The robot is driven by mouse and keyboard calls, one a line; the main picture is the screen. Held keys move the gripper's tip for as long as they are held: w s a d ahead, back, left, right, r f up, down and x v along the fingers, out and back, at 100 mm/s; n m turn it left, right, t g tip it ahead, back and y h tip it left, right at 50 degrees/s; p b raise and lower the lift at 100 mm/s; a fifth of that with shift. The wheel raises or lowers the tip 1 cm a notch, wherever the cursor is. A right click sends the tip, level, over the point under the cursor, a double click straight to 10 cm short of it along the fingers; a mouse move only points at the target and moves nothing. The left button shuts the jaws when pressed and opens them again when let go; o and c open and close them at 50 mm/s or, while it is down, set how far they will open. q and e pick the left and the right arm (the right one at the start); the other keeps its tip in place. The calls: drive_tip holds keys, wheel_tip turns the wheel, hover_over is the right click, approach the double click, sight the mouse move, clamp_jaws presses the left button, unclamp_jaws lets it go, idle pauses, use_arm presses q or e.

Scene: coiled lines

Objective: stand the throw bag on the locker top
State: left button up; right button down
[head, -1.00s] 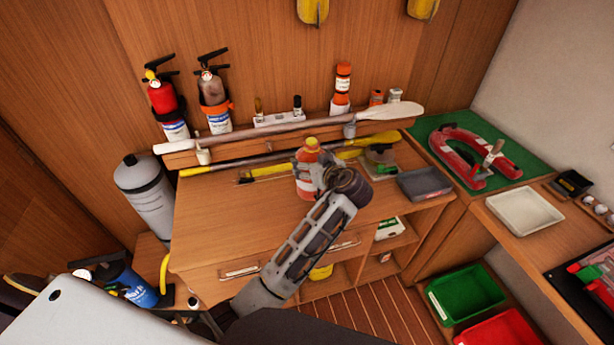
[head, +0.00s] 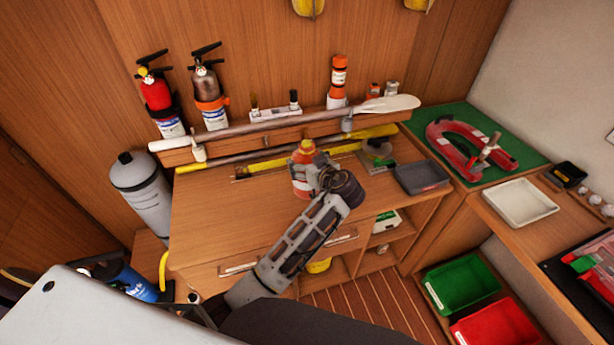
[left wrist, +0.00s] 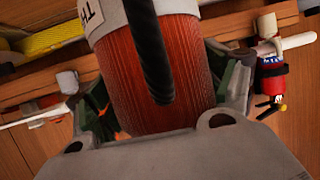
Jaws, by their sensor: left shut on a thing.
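The throw bag (head: 301,180) is an orange-red cylinder with a pale band and an orange top. My left gripper (head: 318,176) is shut around its side and holds it upright over the back middle of the wooden locker top (head: 225,215). In the left wrist view the bag's red ribbed side (left wrist: 160,75) fills the middle between the fingers, with part of a white label and a dark strap. The bag's base is partly hidden; I cannot tell whether it touches the locker top. My right gripper is not in view.
A yellow-bladed paddle (head: 225,160) lies behind the bag, with a white-bladed one (head: 390,104) on the ledge above. The locker top's left and front are clear.

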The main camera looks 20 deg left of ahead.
use_arm(q)
drive_tip(key=shift+f, duration=1.35)
drive_tip(key=shift+f+p, duration=0.65)
drive_tip(key=shift+f, duration=1.4)
drive_tip(key=o, duration=1.3)
drive_tip(key=v, duration=1.2)
